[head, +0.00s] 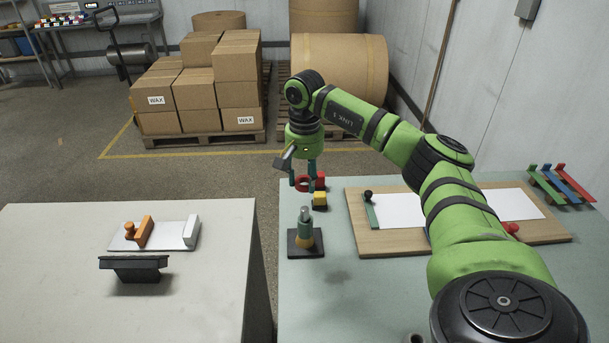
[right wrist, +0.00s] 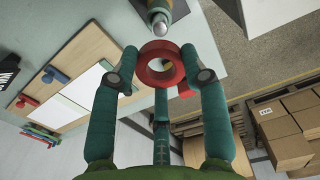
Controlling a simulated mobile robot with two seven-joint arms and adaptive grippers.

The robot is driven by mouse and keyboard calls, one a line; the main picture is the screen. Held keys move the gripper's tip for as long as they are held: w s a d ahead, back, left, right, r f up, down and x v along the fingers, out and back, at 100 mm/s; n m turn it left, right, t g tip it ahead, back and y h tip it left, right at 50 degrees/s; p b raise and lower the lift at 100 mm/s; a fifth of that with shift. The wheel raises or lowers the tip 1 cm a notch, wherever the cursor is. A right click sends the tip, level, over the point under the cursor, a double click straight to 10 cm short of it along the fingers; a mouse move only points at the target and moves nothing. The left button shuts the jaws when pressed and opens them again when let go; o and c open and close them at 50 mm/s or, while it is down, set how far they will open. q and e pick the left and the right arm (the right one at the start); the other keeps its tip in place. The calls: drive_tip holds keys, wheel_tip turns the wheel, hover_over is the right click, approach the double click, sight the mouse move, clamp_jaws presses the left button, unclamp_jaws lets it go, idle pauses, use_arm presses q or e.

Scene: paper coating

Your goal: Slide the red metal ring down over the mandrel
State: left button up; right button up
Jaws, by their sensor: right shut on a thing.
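The red metal ring (head: 301,184) is gripped between the fingertips of my right gripper (head: 303,182), above the far part of the green table. In the right wrist view the ring (right wrist: 146,67) sits between the two fingers, its hole open. The mandrel (head: 305,228) stands upright on a dark square base, with a grey tip, a green middle and a yellow lower part. In the head view it is nearer than the ring, and the two are apart. In the right wrist view the mandrel's tip (right wrist: 160,24) shows just beyond the ring. My left gripper is not in view.
A yellow-and-black block (head: 320,201) and a red piece (head: 320,180) are close behind the mandrel. A wooden board (head: 385,245) with white paper lies to the right.

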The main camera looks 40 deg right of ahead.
sight(305, 208)
drive_tip(key=shift+f+b, duration=1.75)
drive_tip(key=shift+f, duration=1.15)
drive_tip(key=shift+p, duration=0.3)
drive_tip(key=shift+f+b, duration=1.35)
drive_tip(key=shift+f, duration=0.75)
drive_tip(key=o, duration=1.2)
